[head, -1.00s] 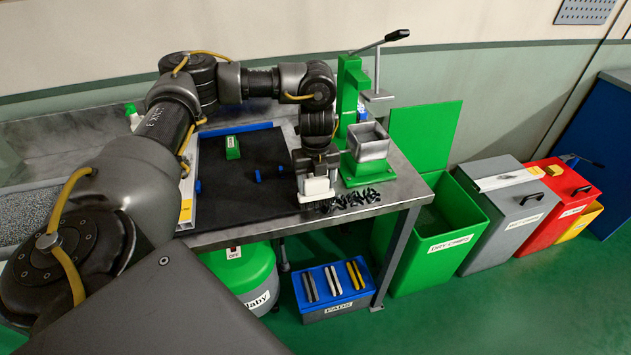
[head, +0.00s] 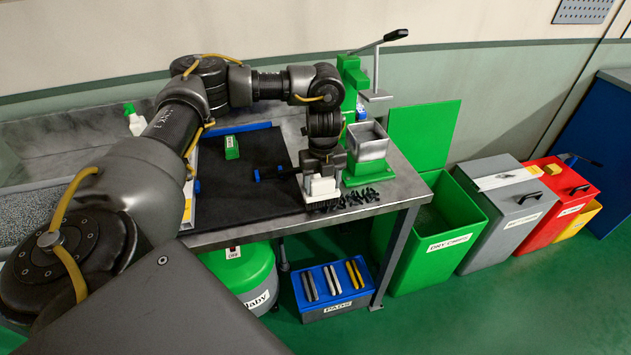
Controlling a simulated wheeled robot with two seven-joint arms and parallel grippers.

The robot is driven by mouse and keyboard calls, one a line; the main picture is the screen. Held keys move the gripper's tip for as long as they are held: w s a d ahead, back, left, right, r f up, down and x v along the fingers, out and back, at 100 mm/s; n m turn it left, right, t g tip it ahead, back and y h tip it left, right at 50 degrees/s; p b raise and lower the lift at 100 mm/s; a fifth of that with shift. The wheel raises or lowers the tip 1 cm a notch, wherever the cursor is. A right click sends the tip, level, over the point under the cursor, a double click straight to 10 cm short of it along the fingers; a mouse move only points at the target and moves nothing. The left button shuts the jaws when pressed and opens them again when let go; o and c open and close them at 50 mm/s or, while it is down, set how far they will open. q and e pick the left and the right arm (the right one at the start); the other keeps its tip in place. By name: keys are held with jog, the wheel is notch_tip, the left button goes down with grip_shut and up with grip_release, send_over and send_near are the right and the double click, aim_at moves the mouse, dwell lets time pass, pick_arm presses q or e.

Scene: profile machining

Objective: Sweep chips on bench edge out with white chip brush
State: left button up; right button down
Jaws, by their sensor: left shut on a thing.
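My left gripper (head: 322,172) points down over the bench (head: 408,182) near its front edge. It is shut on the white chip brush (head: 321,187), whose dark bristles are partly hidden. Dark chips (head: 355,197) lie in a loose strip along the bench edge, just right of the brush. The brush's lower end is at or very near the left end of the strip; I cannot tell if it touches. My right gripper is not in view.
A green machine with a lever and grey box (head: 367,145) stands behind the chips. The open green dry chips bin (head: 425,265) stands right of the bench. A blue pads box (head: 333,305) sits below. A black mat (head: 240,185) holds a green block (head: 232,147).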

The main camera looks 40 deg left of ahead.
pick_arm(q)
jog(key=shift+w+d+r, duration=0.1)
jog(key=shift+w+d, duration=0.4)
jog(key=shift+w, duration=0.25)
jog(key=shift+w+d, duration=0.3)
jog(key=shift+w, duration=0.1)
jog(key=shift+w+d+p, duration=0.3)
jog(key=shift+w+d, duration=0.4)
jog(key=shift+w, duration=0.35)
jog(key=shift+w+d, duration=0.1)
jog(key=shift+w+d+f, duration=0.2)
jog(key=shift+w, duration=0.1)
jog(key=shift+w+d+f, duration=0.1)
jog(key=shift+w+d, duration=0.65)
jog(key=shift+w, duration=0.35)
jog(key=shift+w+d+f+b, duration=0.1)
jog(key=shift+w+d+b, duration=0.05)
jog(key=shift+w+d, duration=0.55)
jog(key=shift+w+d+b, duration=0.15)
jog(key=shift+w+d, duration=0.2)
jog(key=shift+w, duration=0.5)
